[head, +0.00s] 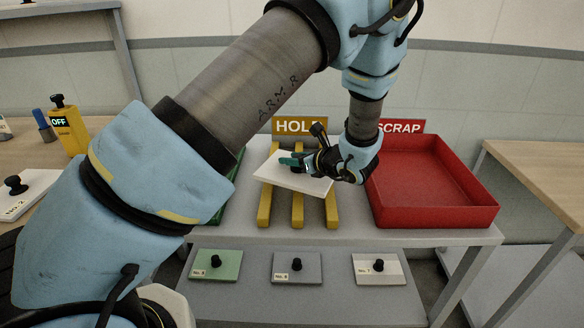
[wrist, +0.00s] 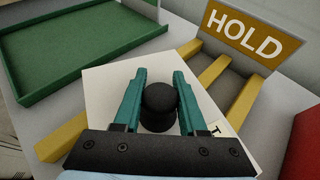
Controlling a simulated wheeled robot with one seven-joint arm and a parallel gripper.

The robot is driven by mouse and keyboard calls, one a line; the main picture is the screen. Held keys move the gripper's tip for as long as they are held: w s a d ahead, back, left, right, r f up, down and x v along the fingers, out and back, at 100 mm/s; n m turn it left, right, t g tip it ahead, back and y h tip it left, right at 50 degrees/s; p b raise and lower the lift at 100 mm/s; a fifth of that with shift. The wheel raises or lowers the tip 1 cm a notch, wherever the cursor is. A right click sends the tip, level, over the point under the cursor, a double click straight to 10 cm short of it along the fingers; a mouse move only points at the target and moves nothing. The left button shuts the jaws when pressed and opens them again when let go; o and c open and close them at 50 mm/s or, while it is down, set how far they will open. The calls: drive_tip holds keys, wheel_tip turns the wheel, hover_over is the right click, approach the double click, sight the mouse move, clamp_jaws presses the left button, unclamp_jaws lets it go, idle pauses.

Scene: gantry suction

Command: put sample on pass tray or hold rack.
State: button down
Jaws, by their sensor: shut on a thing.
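The sample is a white plate (head: 283,177) with a black knob (wrist: 158,106). My gripper (head: 291,163) is shut on that knob, and its two teal fingers (wrist: 159,77) stand on either side of it. The plate is turned at an angle over the yellow rails of the hold rack (head: 264,211) and appears to be above them; the exact gap cannot be told. A label on the plate is partly hidden by a finger. The HOLD sign (head: 299,127) stands behind the rack. A green tray (wrist: 80,48) lies left of the rack, mostly hidden by my arm in the head view.
A red SCRAP bin (head: 435,180) stands right of the rack. Green (head: 216,265), grey (head: 284,268) and white (head: 366,270) knobbed plates lie on the lower shelf. A yellow box marked OFF (head: 70,132) stands on the left bench. A wooden table (head: 545,160) is at right.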

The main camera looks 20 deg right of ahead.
sight(293, 169)
drive_tip(key=shift+f+p, duration=0.3)
drive_tip(key=shift+f, duration=1.5)
drive_tip(key=shift+f, duration=0.2)
drive_tip(key=shift+c, duration=2.3)
unclamp_jaws()
drive_tip(key=shift+r, duration=0.1)
drive_tip(key=shift+r, duration=0.2)
drive_tip(key=b+v, duration=0.2)
drive_tip(key=v, duration=1)
drive_tip(key=shift+s+f, duration=0.1)
drive_tip(key=shift+f, duration=0.05)
